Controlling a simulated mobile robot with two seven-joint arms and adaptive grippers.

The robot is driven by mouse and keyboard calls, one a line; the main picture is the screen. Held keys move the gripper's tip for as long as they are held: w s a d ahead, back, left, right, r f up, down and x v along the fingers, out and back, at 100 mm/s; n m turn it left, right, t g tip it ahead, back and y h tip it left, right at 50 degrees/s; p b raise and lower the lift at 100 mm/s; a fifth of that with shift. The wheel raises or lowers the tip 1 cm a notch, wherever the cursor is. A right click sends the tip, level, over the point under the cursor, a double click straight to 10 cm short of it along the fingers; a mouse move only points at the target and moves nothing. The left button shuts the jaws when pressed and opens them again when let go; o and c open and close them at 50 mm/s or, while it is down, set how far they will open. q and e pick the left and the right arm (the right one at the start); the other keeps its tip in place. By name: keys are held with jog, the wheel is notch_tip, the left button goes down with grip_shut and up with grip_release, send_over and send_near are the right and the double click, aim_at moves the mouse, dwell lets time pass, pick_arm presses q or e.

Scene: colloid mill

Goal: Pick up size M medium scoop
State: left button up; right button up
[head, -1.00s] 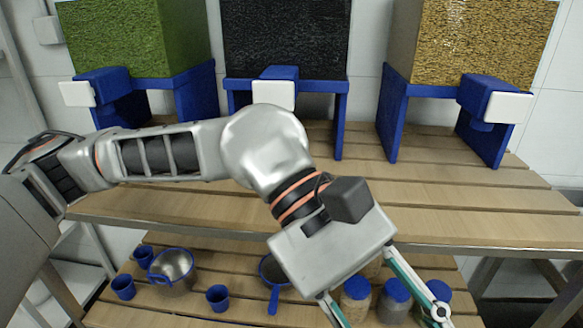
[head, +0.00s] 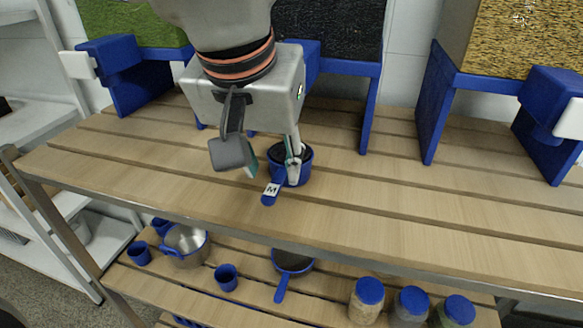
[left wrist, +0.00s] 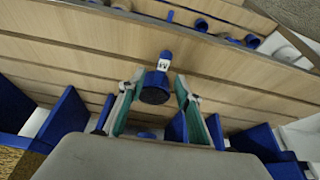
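The blue size M medium scoop (head: 268,192) is on the upper wooden shelf, in front of the black-filled bin, with a white M label on its handle. Its cup holds something dark. In the left wrist view the scoop (left wrist: 161,66) lies ahead between the fingertips, handle pointing away. My left gripper (head: 272,170) points down at the scoop from above. Its green-lined fingers are apart, one on each side of the cup, and part of the cup is hidden behind a finger. The left gripper's fingers (left wrist: 158,82) show no grip on it. My right gripper is not in view.
Bins of green, black (head: 345,30) and golden (head: 510,35) material stand along the back on blue stands (head: 440,110). Below, the lower shelf holds blue cups (head: 227,277), a metal pot (head: 186,245), a pan (head: 292,262) and blue-lidded jars (head: 411,305). The upper shelf's front right is clear.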

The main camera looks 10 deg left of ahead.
aim_at(275, 185)
pick_arm(q)
jog(key=x, duration=0.7)
jog(key=shift+a+f, duration=0.1)
jog(key=shift+a, duration=0.1)
grip_shut()
